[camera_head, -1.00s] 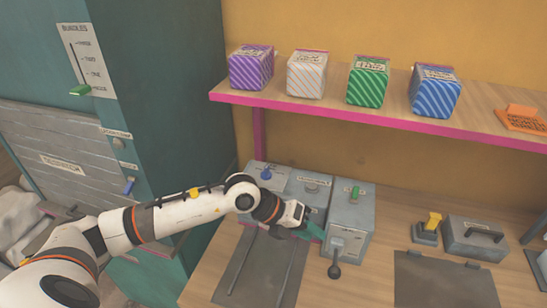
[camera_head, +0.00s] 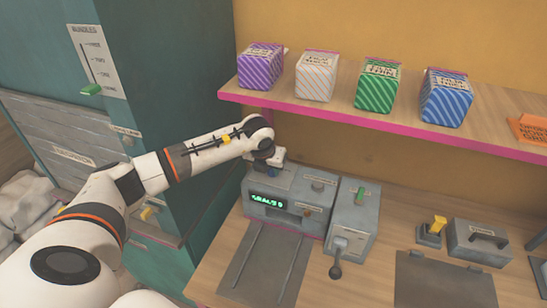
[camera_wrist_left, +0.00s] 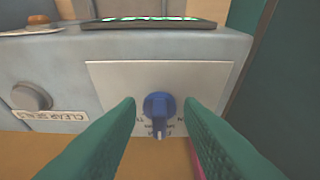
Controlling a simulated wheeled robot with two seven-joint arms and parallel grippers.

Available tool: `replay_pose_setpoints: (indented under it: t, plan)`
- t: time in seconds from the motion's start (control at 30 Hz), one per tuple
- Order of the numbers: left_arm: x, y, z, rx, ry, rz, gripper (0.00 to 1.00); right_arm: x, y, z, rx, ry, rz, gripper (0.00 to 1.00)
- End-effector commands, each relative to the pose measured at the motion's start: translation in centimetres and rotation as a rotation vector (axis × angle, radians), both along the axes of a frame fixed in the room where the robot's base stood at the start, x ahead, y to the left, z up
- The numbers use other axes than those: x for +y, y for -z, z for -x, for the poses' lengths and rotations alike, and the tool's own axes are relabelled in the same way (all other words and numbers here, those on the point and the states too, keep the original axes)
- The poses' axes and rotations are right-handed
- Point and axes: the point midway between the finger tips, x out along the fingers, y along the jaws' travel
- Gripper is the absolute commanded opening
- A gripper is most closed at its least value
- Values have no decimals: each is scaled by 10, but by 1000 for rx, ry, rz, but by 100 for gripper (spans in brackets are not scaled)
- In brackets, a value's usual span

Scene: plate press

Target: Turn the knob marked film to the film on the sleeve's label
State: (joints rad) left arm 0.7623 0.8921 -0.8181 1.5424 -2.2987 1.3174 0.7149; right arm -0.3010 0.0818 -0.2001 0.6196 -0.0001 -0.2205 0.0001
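A blue knob (camera_wrist_left: 158,108) sits on a pale label panel of a grey machine; its pointer faces down in the left wrist view. The small lettering around it is inverted and partly hidden, so I cannot read it. My left gripper (camera_wrist_left: 160,102) has its two green fingers open, one on each side of the knob, with visible gaps. In the head view the left gripper (camera_head: 275,159) is at the back left of the grey machine (camera_head: 288,219), and the arm hides the knob. No sleeve with a readable label shows. My right gripper is not in view.
The machine has a lit green display (camera_head: 267,201). A grey lever box (camera_head: 352,225) stands to its right. Striped packs, including a green one (camera_head: 377,88), stand on the shelf (camera_head: 420,125) above. A teal cabinet (camera_head: 190,90) is close on the left.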

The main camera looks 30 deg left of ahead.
Motion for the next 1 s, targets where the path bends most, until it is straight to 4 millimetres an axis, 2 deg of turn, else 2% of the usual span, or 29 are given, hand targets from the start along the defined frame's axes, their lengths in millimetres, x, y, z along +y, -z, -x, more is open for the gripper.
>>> replay_pose_setpoints:
  t: [0.1, 0.3, 0.5, 0.77, 0.97, 1.0]
  plan:
    - [3, -3, -17, 1, -1, 2, 34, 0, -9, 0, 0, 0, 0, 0]
    - [7, -1, -35, 3, 1, 0, 34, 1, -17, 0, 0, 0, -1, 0]
    - [9, 10, -38, 1, 1, 0, 34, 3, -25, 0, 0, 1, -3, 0]
    - [9, 12, -38, 1, 1, 0, 34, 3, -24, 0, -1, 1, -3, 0]
    - [9, 12, -38, 1, 1, 0, 3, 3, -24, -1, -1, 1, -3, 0]
    - [9, 12, -38, 1, 1, 0, 0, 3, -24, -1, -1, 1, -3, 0]
